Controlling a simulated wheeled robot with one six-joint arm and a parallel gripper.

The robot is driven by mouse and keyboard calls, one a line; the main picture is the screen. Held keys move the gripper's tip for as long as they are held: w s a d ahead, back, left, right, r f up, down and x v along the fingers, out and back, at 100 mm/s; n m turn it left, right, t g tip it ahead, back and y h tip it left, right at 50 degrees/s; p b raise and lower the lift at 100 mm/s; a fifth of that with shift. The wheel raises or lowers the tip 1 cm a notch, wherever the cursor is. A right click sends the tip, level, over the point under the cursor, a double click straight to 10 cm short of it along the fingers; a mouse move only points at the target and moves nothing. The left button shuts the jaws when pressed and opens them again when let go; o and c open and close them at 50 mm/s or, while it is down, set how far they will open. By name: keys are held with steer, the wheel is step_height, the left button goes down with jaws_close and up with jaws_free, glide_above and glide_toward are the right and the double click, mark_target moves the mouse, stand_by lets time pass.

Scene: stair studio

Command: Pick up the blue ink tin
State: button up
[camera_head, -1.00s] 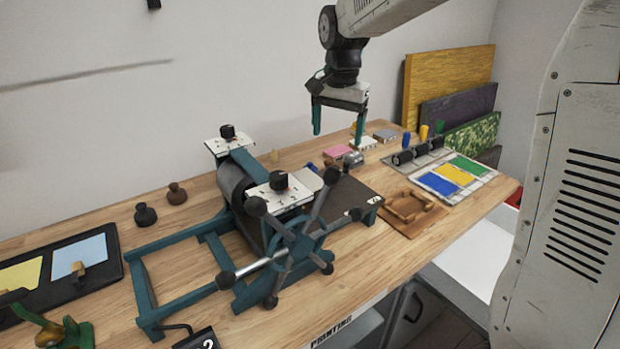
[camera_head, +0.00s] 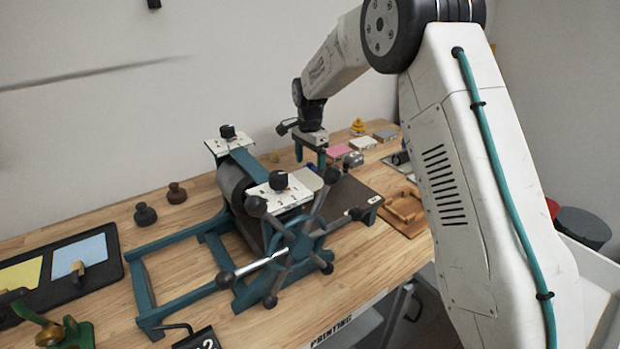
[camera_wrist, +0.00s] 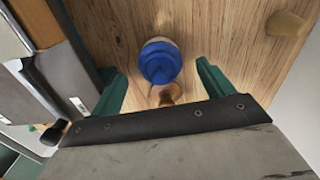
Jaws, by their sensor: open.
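The blue ink tin (camera_wrist: 160,62) stands on the wooden bench in the wrist view, with a round blue top and a paler band along its far edge. My gripper (camera_wrist: 160,80) is open above it, its two green fingers on either side and a little nearer the camera's lower edge. The tin lies roughly between them, apart from both. In the head view my gripper (camera_head: 311,158) hangs pointing down just behind the press, and I cannot make out the tin there.
The press (camera_head: 285,225) with its spoked wheel stands close in front of my gripper. Pink (camera_head: 340,151) and grey (camera_head: 385,135) blocks lie to its right, with a yellow object (camera_head: 358,127) behind. A small brown knob (camera_wrist: 169,93) and a wooden piece (camera_wrist: 287,23) are near the tin.

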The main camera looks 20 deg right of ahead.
mark_target(310, 166)
step_height(310, 166, down, 3)
steer(key=shift+f, duration=0.15)
steer(key=c, duration=1.3)
